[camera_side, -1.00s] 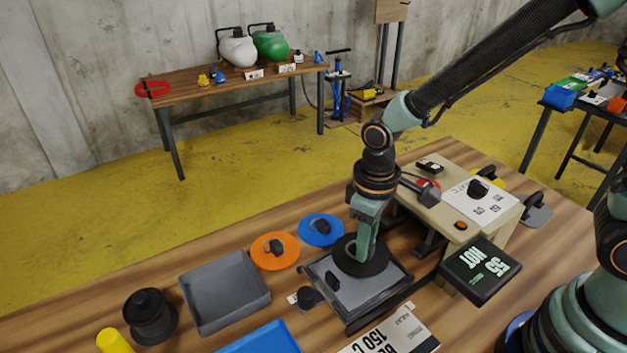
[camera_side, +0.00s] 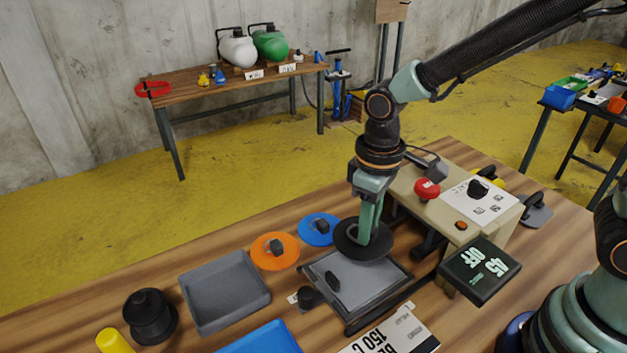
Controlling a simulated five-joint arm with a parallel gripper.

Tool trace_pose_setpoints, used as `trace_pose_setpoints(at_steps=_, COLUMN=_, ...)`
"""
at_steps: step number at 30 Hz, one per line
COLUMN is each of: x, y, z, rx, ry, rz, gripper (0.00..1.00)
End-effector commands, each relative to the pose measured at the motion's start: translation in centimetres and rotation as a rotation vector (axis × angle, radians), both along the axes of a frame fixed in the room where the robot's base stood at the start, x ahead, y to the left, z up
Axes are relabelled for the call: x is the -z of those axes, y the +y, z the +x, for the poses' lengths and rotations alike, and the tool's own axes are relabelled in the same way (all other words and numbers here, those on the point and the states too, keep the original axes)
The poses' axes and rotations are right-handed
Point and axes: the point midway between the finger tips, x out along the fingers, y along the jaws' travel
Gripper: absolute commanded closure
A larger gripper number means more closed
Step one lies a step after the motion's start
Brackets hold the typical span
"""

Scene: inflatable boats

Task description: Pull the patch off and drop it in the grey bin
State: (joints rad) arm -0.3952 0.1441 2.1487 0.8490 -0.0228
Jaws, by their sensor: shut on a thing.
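My gripper (camera_side: 367,238) is shut on the black round patch (camera_side: 348,236), gripping it near its middle. The patch is at the back of the flat grey plate (camera_side: 372,276) of the press and looks raised off it, though its front edge overlaps the plate in this view. The part of the patch between the fingers is hidden. The grey bin (camera_side: 216,286) is a shallow square tray to the left on the table, and it looks empty.
An orange disc (camera_side: 266,262) and a blue disc (camera_side: 314,239) lie between the bin and the patch. The beige press housing (camera_side: 445,203), with a red button (camera_side: 427,189) and a display (camera_side: 480,269), stands right. A black knobbed weight (camera_side: 150,316) is left of the bin.

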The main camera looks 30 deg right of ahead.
Motion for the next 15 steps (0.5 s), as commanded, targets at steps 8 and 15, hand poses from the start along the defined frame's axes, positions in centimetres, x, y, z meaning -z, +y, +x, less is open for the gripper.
trace_pose_setpoints(at_steps=8, x=-3.5, y=0.6, z=0.5, rx=-0.002, ry=-0.001, rz=0.000, gripper=1.00)
trace_pose_setpoints(at_steps=15, x=-4.0, y=3.0, z=2.7, rx=-0.003, ry=0.000, rz=0.000, gripper=1.00)
